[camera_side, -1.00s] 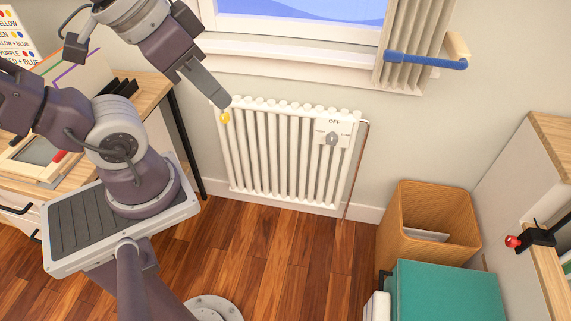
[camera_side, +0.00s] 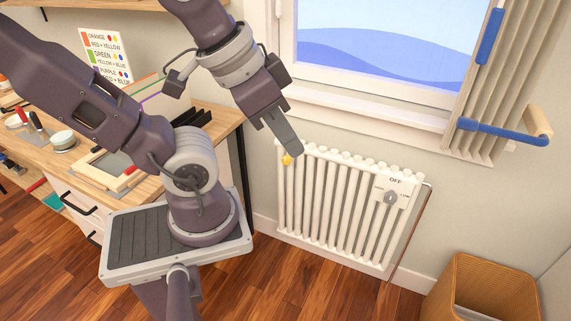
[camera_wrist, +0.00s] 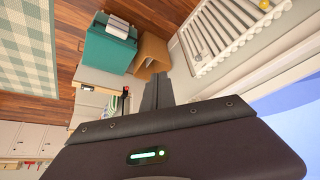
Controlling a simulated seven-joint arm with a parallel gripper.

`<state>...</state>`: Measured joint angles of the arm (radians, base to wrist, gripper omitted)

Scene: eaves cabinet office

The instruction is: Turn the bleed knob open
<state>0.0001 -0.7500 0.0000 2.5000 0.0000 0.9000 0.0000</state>
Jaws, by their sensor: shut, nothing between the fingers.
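A white radiator (camera_side: 335,205) stands against the wall below the window. A small yellow knob (camera_side: 287,160) sits at its upper left end. A grey dial (camera_side: 390,198) on a white plate marked OFF is at its upper right. My gripper (camera_side: 296,151) is shut and empty, pointing down, with its tips just above and right of the yellow knob in the side view. I cannot tell whether they touch it.
The window sill (camera_side: 370,112) runs above the radiator, with a blue-handled bar (camera_side: 505,132) at its right. A wooden desk (camera_side: 215,125) stands left of the radiator. A wicker bin (camera_side: 485,290) is at lower right; a teal box (camera_wrist: 108,45) shows in the wrist view.

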